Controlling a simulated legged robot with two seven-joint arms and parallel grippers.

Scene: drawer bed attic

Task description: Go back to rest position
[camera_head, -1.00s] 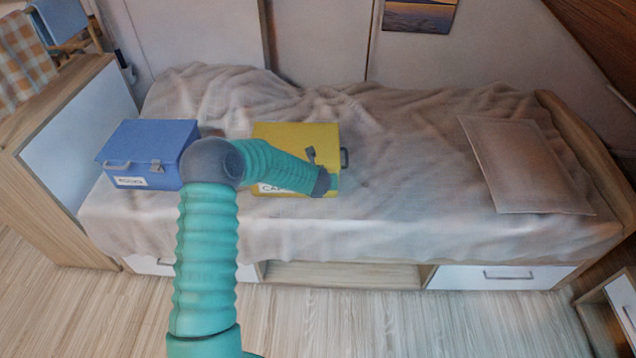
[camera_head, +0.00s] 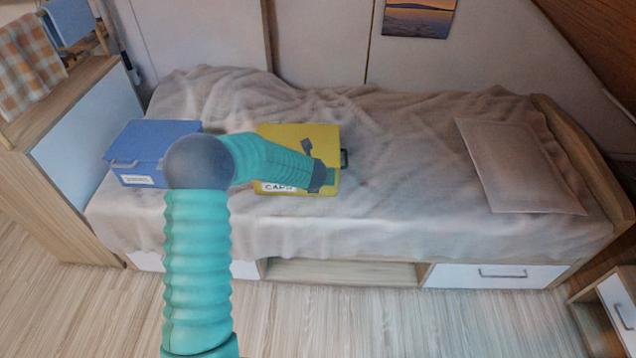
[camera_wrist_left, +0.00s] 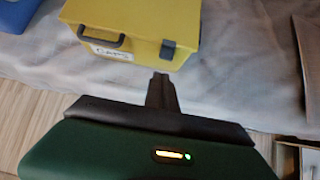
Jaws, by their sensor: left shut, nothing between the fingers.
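My left arm comes up from the bottom in the head view, bends at a dark joint and reaches right. Its gripper (camera_head: 307,146) shows in part as a dark tip in front of the yellow box (camera_head: 274,138); the forearm hides the rest. In the left wrist view my left gripper (camera_wrist_left: 162,93) is shut and empty, with the yellow box (camera_wrist_left: 140,22) just beyond the fingertips. Whether they touch is unclear. The box is closed, with a handle, a latch and a "CAPS" label. My right gripper is out of view.
A closed blue box (camera_head: 140,148) stands left of the yellow box on the bed (camera_head: 400,200), partly behind my arm. A pillow (camera_head: 520,165) lies at the right. A wooden cabinet (camera_head: 75,150) borders the left, and a small drawer unit (camera_head: 612,305) stands at lower right.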

